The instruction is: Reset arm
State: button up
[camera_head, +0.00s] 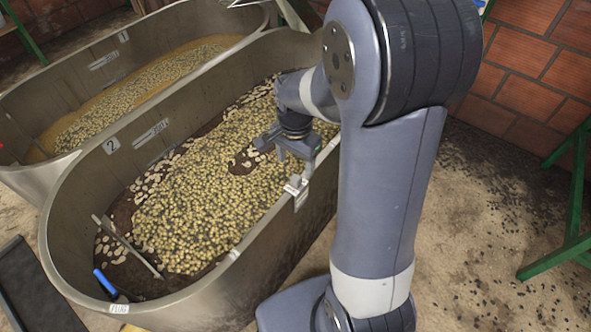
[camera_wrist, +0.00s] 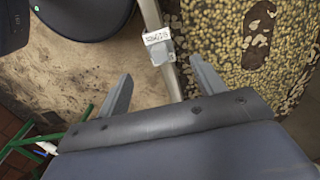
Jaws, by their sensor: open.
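My gripper (camera_head: 284,150) is over the right side of the tank marked 2 (camera_head: 62,262), inside the tank's right rim. In the wrist view my gripper (camera_wrist: 158,88) has its two fingers spread wide with nothing between them. The rim and a small box-like fitting with a white label (camera_wrist: 158,38) lie below and beyond the fingers. The same fitting shows on the rim in the head view (camera_head: 297,188). My arm is bent, and it hides part of the tank's right end.
Pale yellow beans (camera_head: 205,200) cover much of the tank's inside. A blue-handled tool (camera_head: 105,283) and a rod (camera_head: 128,246) are at its near left end. A second tank (camera_head: 22,112) stands at left. A brick wall (camera_head: 535,70) and green frame (camera_head: 575,215) are at right.

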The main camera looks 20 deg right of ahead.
aim_at(296, 178)
jog(key=shift+r, duration=0.55)
jog(key=shift+f, duration=0.1)
notch_tip(296, 178, down, 10)
jog(key=shift+f+b, duration=0.25)
jog(key=shift+b, duration=0.15)
jog(key=shift+r+p, duration=1.1)
jog(key=shift+r, duration=0.1)
jog(key=shift+f, duration=0.2)
